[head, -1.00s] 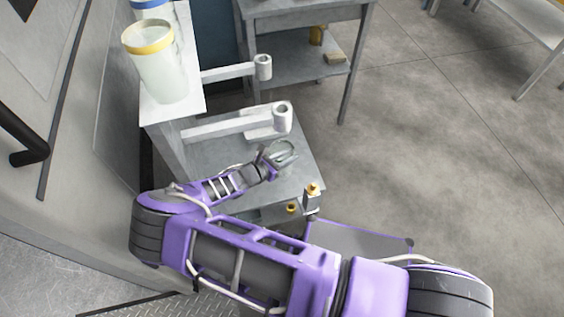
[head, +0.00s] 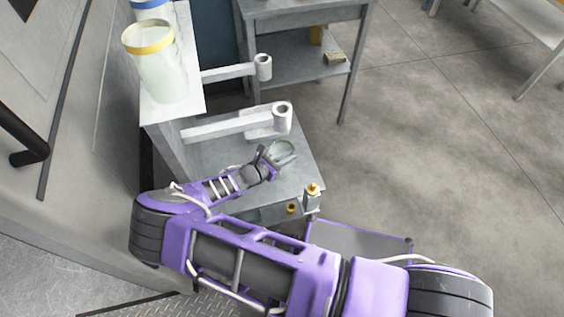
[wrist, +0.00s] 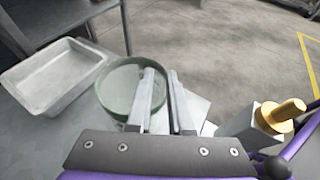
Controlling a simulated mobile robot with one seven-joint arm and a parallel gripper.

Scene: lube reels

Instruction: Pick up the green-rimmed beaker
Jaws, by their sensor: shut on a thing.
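The green-rimmed beaker (wrist: 116,84) is in the wrist view, seen from above as a round, pale vessel with a dull green rim. My gripper (wrist: 161,76) is shut on its right wall, with the left finger reaching over the opening and the right finger outside. In the head view the beaker (head: 286,148) is a small pale shape at the tip of my gripper (head: 273,157), over the grey bench surface. My gripper partly hides it there. I cannot tell whether its base touches the surface.
A shallow metal tray (wrist: 55,76) lies left of the beaker. A grey block with a brass knob (wrist: 282,114) stands close on the right; it also shows in the head view (head: 312,194). A yellow-rimmed beaker (head: 150,65) stands on the upper shelf. White tubular arms (head: 235,122) project nearby.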

